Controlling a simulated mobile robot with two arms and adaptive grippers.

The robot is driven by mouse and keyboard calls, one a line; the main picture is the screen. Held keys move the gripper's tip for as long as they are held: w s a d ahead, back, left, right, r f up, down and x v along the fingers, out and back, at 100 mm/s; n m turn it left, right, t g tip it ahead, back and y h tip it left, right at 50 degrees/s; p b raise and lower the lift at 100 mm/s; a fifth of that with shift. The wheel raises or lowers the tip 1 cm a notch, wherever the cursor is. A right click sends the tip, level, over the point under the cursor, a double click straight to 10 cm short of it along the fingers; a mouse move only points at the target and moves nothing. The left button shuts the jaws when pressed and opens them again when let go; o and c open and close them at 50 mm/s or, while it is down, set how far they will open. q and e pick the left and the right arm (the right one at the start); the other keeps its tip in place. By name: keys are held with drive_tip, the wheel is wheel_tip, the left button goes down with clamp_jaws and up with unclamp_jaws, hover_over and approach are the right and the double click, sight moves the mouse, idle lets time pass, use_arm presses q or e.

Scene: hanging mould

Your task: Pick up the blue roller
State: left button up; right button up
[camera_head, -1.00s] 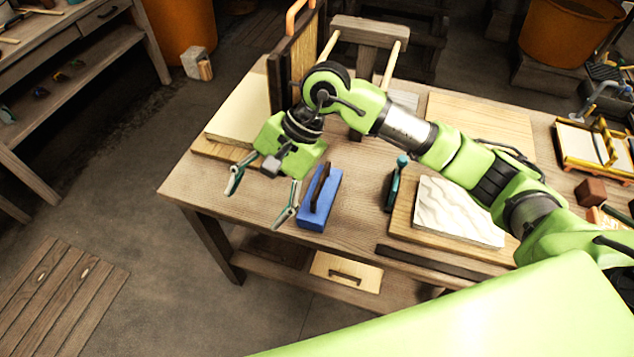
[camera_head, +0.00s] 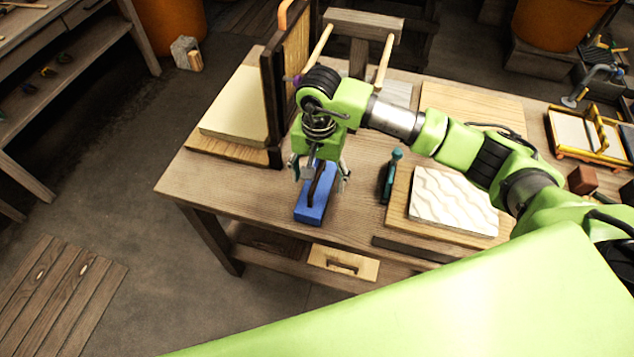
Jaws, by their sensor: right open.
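The blue roller, as I take it, is a blue block (camera_head: 311,211) with a dark handle along its top, lying near the left front edge of the wooden table (camera_head: 240,205). It looks more like a flat block than a round roller. My right gripper (camera_head: 320,174) points down over its far part. The gripper is open, with one finger on each side of the dark handle. The gripper hides the block's far end, and I cannot tell whether the fingers touch it. My left gripper is not in view.
A teal-handled tool (camera_head: 391,175) stands right of the block, beside a white wavy slab (camera_head: 452,203) on a board. A dark upright frame (camera_head: 273,105) and a cream slab (camera_head: 236,108) are behind left. A dark strip (camera_head: 432,250) lies along the front edge.

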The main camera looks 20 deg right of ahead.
drive_tip(key=f+p, duration=0.1)
drive_tip(key=f, duration=0.1)
drive_tip(key=w+f+p, duration=0.1)
drive_tip(key=f, duration=0.1)
drive_tip(key=shift+f, duration=0.6)
drive_tip(key=c, duration=1.1)
